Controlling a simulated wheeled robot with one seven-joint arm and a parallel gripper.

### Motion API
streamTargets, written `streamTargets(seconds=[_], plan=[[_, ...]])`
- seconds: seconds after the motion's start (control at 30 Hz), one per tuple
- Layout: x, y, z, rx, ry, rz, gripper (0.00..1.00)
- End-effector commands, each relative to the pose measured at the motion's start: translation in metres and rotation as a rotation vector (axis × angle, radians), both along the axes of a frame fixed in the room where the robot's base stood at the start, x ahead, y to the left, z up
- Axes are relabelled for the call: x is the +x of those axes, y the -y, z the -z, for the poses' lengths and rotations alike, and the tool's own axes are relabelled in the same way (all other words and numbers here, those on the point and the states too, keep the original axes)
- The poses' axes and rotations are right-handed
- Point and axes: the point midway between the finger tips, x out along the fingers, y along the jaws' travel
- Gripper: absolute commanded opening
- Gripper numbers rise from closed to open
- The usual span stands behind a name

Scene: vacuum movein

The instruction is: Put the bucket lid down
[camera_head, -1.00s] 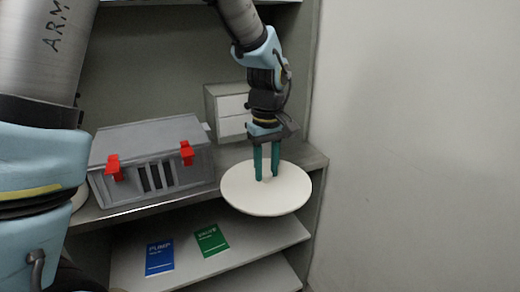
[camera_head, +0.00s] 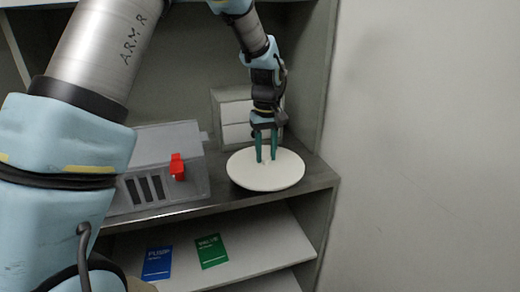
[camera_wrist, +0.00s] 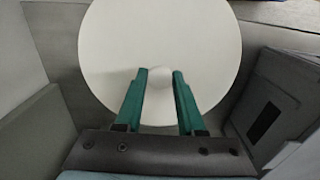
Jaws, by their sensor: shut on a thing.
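The bucket lid (camera_head: 283,177) is a round, cream-white disc with a small knob at its centre. It lies about level at the right end of the shelf top (camera_head: 213,205); I cannot tell whether it touches the surface. My gripper (camera_head: 266,160) points down over the lid with its green fingers shut on the knob. In the wrist view the lid (camera_wrist: 165,40) fills the upper middle, and my gripper (camera_wrist: 160,75) has a fingertip on each side of the knob. No bucket shows in the current views.
A small white drawer unit (camera_head: 236,112) stands behind the lid. A blue booklet (camera_head: 157,263) and a green booklet (camera_head: 211,251) lie on the shelf below. A plain wall (camera_head: 430,150) is at right.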

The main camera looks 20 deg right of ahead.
Motion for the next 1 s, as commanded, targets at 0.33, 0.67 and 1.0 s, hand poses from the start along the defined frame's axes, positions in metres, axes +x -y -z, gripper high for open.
streamTargets(seconds=[0.33, 0.67, 1.0], plan=[[0.045, 0.004, -0.001, -0.001, 0.0, 0.0, 0.0], [0.051, 0.004, 0.033, 0.0, -0.001, 0.001, 0.0], [0.051, 0.004, 0.038, 0.0, 0.0, 0.001, 0.0]])
